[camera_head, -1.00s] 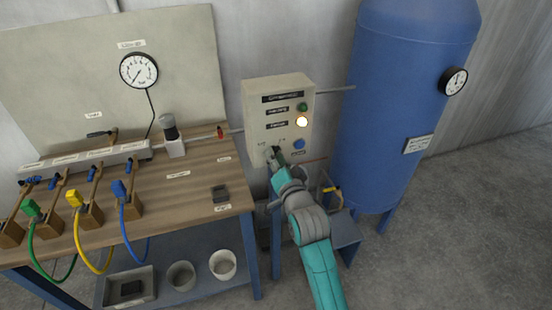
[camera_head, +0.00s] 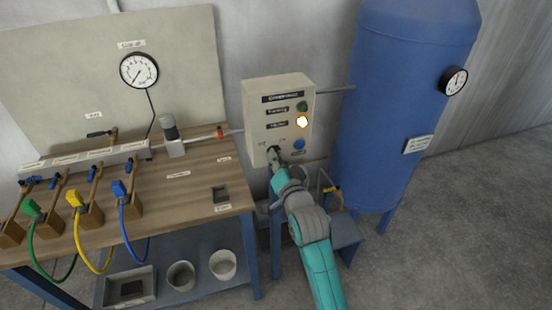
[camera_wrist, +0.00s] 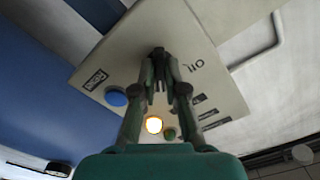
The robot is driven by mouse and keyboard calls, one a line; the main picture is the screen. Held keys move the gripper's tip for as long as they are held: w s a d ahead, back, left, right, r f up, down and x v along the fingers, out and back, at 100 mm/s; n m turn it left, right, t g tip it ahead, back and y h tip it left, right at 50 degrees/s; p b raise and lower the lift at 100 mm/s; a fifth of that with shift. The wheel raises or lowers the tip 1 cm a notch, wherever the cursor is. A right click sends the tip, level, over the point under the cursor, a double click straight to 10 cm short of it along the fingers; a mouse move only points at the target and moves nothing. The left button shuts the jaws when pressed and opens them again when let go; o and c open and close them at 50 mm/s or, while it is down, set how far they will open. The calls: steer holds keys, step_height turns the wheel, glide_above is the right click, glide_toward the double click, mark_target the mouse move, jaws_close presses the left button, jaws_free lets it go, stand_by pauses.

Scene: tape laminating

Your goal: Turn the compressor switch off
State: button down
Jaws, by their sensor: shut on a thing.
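The compressor control box (camera_head: 258,98) is a beige panel on the wall, with labels, a green button (camera_head: 302,106), a lit pale yellow lamp (camera_head: 302,122) and a blue button (camera_head: 299,145). My gripper (camera_head: 274,158) is at the lower left of its face. In the wrist view my gripper (camera_wrist: 159,82) is shut on the dark compressor switch (camera_wrist: 158,52), near the panel's edge. The fingers hide most of the switch, so I cannot tell its exact angle. The lit lamp also shows in the wrist view (camera_wrist: 153,125), as does the blue button (camera_wrist: 116,98).
A blue tank (camera_head: 395,110) with a gauge (camera_head: 453,81) stands right of the box. A wooden bench (camera_head: 180,205) with valves and coloured hoses stands at the left. A pipe (camera_head: 335,90) joins box and tank. Grey floor lies open at the right.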

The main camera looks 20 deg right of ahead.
steer(key=shift+d+n, duration=0.15)
steer(key=shift+n, duration=8.05)
steer(key=c, duration=1.2)
jaws_free()
steer(key=s, duration=1.2)
